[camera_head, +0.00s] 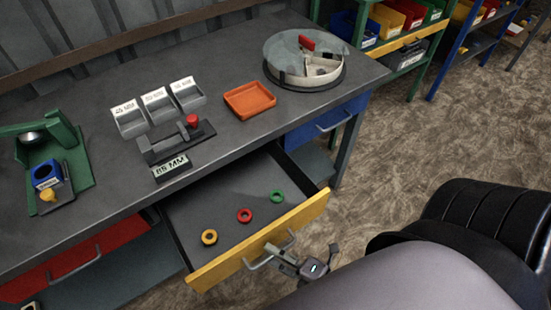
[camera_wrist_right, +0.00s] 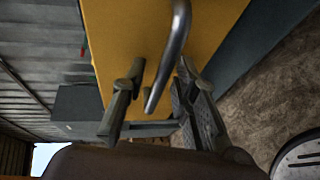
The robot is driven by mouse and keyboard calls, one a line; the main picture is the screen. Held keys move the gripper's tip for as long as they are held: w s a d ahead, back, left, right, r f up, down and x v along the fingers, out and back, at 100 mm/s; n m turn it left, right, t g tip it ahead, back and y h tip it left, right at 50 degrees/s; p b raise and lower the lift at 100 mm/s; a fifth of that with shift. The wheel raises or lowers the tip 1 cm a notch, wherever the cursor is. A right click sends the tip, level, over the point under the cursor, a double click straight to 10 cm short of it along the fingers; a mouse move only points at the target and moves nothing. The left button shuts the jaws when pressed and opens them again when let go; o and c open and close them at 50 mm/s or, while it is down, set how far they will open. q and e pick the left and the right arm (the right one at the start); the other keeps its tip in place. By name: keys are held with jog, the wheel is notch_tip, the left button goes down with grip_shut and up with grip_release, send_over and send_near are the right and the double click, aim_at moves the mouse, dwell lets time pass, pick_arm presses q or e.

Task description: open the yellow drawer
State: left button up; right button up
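The yellow drawer (camera_head: 262,240) stands pulled out from under the grey workbench (camera_head: 225,135), its inside showing. A yellow ring (camera_head: 209,237), a red ring (camera_head: 245,215) and a green ring (camera_head: 277,196) lie in it. A grey metal bar handle (camera_head: 268,250) is on its yellow front. My right gripper (camera_head: 303,256) is at the handle's right part. In the right wrist view, its fingers (camera_wrist_right: 160,78) are apart, one on each side of the handle (camera_wrist_right: 174,55), with gaps visible. The yellow front (camera_wrist_right: 215,30) is beyond them. My left gripper is not in view.
A blue drawer (camera_head: 325,122) is at right under the bench, and a red drawer (camera_head: 75,262) at left. The benchtop holds labelled bins (camera_head: 158,103), an orange tray (camera_head: 249,99) and a round divided container (camera_head: 305,65). Bare floor (camera_head: 430,130) lies to the right.

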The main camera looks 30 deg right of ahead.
jog(key=shift+s+d, duration=0.1)
jog(key=v, duration=1.1)
jog(key=shift+s+r, duration=0.2)
jog(key=shift+s, duration=0.15)
jog(key=shift+d, duration=0.1)
